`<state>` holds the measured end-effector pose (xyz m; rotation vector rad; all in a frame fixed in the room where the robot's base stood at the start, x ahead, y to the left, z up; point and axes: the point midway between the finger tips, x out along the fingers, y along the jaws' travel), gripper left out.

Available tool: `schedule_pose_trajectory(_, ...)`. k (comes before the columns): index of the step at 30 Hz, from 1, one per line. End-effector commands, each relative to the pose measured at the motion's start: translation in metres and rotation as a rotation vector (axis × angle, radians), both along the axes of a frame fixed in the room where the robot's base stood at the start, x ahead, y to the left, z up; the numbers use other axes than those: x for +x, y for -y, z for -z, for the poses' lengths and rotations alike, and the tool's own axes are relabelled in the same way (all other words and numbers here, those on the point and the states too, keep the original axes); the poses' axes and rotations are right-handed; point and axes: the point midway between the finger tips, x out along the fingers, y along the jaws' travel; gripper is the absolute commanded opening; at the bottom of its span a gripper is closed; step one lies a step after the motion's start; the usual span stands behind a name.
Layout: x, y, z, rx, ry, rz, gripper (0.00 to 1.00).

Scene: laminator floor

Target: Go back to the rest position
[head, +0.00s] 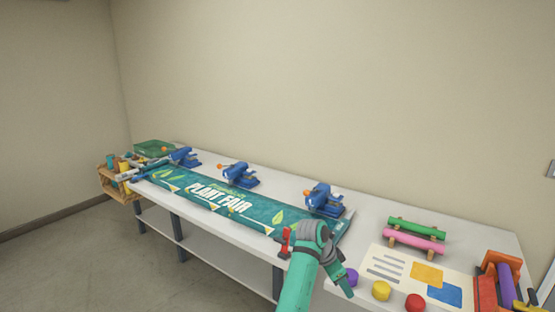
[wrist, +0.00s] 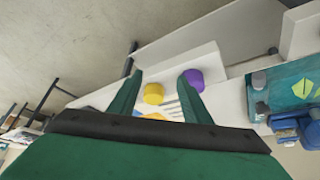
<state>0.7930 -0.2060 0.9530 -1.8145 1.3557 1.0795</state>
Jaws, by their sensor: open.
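My gripper (wrist: 160,78) is open in the wrist view, with its two green fingers apart and nothing held between them. Beyond the fingers are a yellow cylinder (wrist: 153,93) and a purple cylinder (wrist: 193,80). In the head view my green arm rises from the bottom edge, bends over the table's front and ends in the gripper (head: 343,284), close to the purple cylinder (head: 350,277). The fingertips are small there, and I cannot tell whether they touch anything.
A long white table (head: 370,215) runs along the wall. It bears a green "PLANT FAIR" banner (head: 200,190), several blue clamps (head: 239,175), pink and green rolls (head: 415,241) and a printed sheet (head: 385,262). A wooden crate (head: 118,187) stands at the far left end.

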Motion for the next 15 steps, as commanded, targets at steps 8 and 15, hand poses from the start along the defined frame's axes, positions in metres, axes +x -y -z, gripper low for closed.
schedule_pose_trajectory(8, -0.022, 0.019, 0.084, -0.108, 0.023, -0.135, 0.44)
schedule_pose_trajectory(15, -0.054, 0.025, 0.156, -0.215, 0.056, -0.301, 0.44)
